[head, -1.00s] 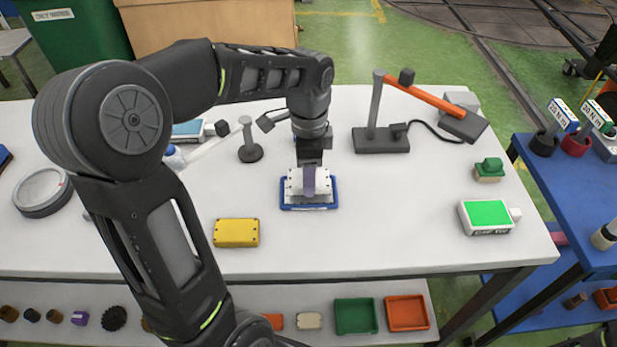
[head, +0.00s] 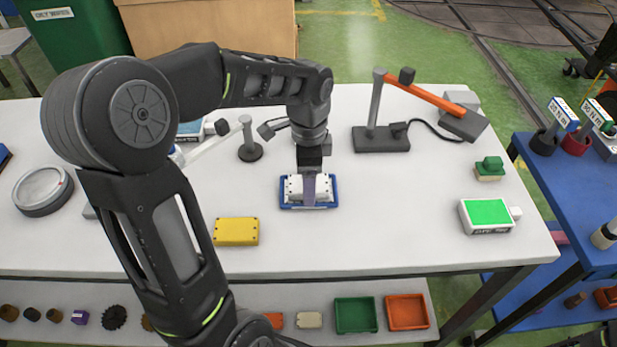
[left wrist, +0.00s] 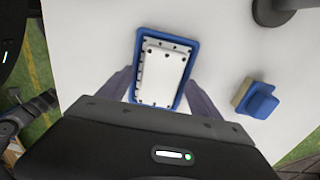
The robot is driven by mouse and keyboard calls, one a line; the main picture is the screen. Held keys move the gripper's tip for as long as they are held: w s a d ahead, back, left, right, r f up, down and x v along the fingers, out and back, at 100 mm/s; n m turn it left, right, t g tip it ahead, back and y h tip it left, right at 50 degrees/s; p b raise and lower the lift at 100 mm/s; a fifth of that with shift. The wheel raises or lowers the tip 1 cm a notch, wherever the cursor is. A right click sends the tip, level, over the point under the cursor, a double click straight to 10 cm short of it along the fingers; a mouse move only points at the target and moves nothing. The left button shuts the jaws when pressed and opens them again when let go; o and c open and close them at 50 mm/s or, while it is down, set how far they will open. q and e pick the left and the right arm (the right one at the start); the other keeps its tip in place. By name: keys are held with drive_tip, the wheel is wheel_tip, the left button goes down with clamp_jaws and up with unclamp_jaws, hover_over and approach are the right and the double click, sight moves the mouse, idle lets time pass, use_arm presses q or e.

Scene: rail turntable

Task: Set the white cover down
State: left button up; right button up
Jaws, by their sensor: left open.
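The white cover (head: 294,188) lies flat inside the raised rim of a blue tray (head: 308,207) on the white bench. In the left wrist view the white cover (left wrist: 165,72) shows a raised middle and small dark holes along its edge. The blue tray (left wrist: 190,20) frames it. My left gripper (head: 309,188) points straight down over the cover. In the left wrist view my left gripper (left wrist: 160,95) is open, with one finger on each side of the tray's near end. My right gripper is not in view.
On the bench (head: 400,230) are a yellow box (head: 236,231), a lamp with an orange arm (head: 425,95), a green-topped device (head: 488,215) and a round grey dish (head: 43,190). A blue-topped block (left wrist: 257,101) stands beside the tray.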

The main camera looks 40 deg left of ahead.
use_arm(q)
wheel_tip(320, 180, up, 12)
drive_tip(key=shift+r, duration=0.2)
idle(0.4)
